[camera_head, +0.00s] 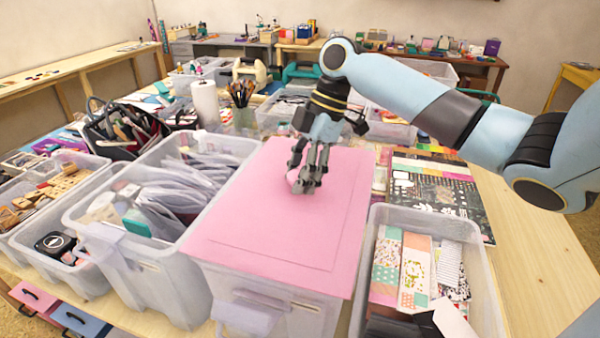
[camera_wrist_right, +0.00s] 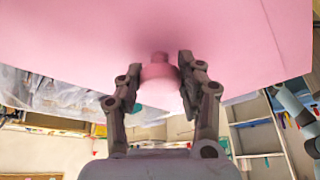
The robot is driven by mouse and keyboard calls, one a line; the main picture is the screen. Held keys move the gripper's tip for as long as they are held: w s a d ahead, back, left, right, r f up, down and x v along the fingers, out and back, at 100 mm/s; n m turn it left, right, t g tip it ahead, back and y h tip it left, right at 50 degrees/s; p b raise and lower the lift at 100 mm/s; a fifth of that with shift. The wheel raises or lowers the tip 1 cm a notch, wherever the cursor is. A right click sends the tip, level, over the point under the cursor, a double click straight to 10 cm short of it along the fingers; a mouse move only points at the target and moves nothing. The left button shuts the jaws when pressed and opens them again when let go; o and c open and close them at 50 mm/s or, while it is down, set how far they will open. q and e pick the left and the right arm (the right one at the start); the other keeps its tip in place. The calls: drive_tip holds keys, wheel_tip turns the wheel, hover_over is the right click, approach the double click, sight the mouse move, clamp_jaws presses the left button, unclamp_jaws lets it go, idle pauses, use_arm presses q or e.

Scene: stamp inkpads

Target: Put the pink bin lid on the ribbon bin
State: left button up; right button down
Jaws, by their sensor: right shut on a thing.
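The pink bin lid (camera_head: 265,232) is a flat pink panel with a small round knob (camera_head: 293,183). In the head view it lies over the top of a translucent bin (camera_head: 300,318), the ribbon bin as far as I can tell; the lid hides what is inside. The lid (camera_wrist_right: 90,30) and its knob (camera_wrist_right: 158,78) also show in the right wrist view. My right gripper (camera_head: 306,186) is shut on the knob from above, with a finger on each side of it. Whether the lid touches the rim all round is hard to tell. My left gripper is not in view.
An open bin of grey packets (camera_head: 125,262) stands close on the left. An open bin of patterned papers (camera_head: 480,290) stands close on the right. A paper roll (camera_head: 205,104) and a pen cup (camera_head: 243,118) stand behind. Bare tabletop shows at the right.

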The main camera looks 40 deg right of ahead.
drive_tip(key=c, duration=0.7)
unclamp_jaws()
drive_tip(key=shift+c, duration=0.2)
wheel_tip(320, 180, up, 5)
drive_tip(key=p, duration=0.5)
drive_tip(key=shift+r, duration=0.2)
drive_tip(key=shift+r+p, duration=0.55)
drive_tip(key=shift+r, duration=0.8)
